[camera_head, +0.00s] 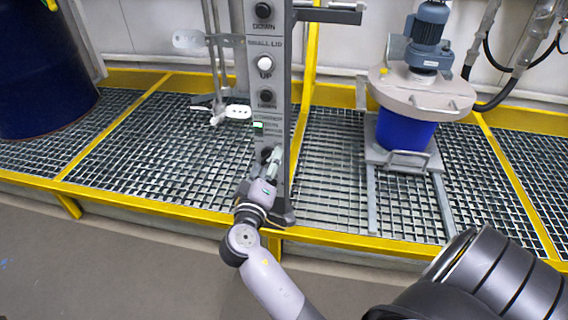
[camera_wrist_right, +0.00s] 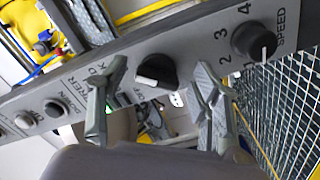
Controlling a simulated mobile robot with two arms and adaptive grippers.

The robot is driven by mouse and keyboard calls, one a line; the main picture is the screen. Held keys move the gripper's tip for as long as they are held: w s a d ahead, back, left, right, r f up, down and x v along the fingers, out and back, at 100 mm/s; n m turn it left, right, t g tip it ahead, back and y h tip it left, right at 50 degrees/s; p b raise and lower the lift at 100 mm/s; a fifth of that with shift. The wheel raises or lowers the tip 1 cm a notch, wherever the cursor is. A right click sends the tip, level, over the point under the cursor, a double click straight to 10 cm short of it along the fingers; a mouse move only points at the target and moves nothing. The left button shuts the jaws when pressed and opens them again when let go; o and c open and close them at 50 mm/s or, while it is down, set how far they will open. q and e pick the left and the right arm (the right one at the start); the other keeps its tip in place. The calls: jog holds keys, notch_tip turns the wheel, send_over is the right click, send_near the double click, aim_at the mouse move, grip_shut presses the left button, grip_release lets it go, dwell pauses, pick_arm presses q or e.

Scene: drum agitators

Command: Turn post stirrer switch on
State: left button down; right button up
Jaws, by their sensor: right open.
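The stirrer switch (camera_wrist_right: 155,72), a black rotary knob with a white pointer mark, sits on the grey post panel between the fingers of my right gripper (camera_wrist_right: 161,82) in the right wrist view. The fingers are open, one on each side of the knob; I cannot tell if they touch it. In the head view my right gripper (camera_head: 271,163) is at the lower front of the grey post (camera_head: 276,120) and partly hides the controls there. A small green display (camera_head: 258,125) is lit just above. My left gripper is not in view.
A black speed knob (camera_wrist_right: 253,42) with numbers is close beside the switch. Black and white push buttons, such as the white UP button (camera_head: 264,64), sit higher on the post. A blue drum with a motor lid (camera_head: 421,95) stands right, a dark blue drum (camera_head: 40,70) left.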

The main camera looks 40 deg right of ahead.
jog(key=n+p, duration=0.3)
jog(key=r+n+p, duration=0.1)
jog(key=n+p, duration=0.5)
jog(key=p, duration=0.1)
jog(key=shift+r, duration=0.25)
jog(key=n+p, duration=0.1)
jog(key=n, duration=0.1)
jog(key=n+p, duration=0.4)
jog(key=shift+s+a+f, duration=0.15)
jog(key=shift+a+f, duration=0.05)
jog(key=shift+a, duration=0.05)
jog(key=v, duration=1.7)
jog(key=s+f+m+g+y+p, duration=0.1)
jog(key=s+f+g+y+p, duration=0.2)
jog(key=f, duration=0.8)
jog(key=s+f+g+y+p, duration=0.4)
jog(key=s+f+y+p, duration=0.2)
jog(key=s+f+p, duration=0.2)
jog(key=shift+s+d+f+m, duration=0.45)
jog(key=shift+s+f, duration=0.65)
jog(key=shift+f, duration=0.55)
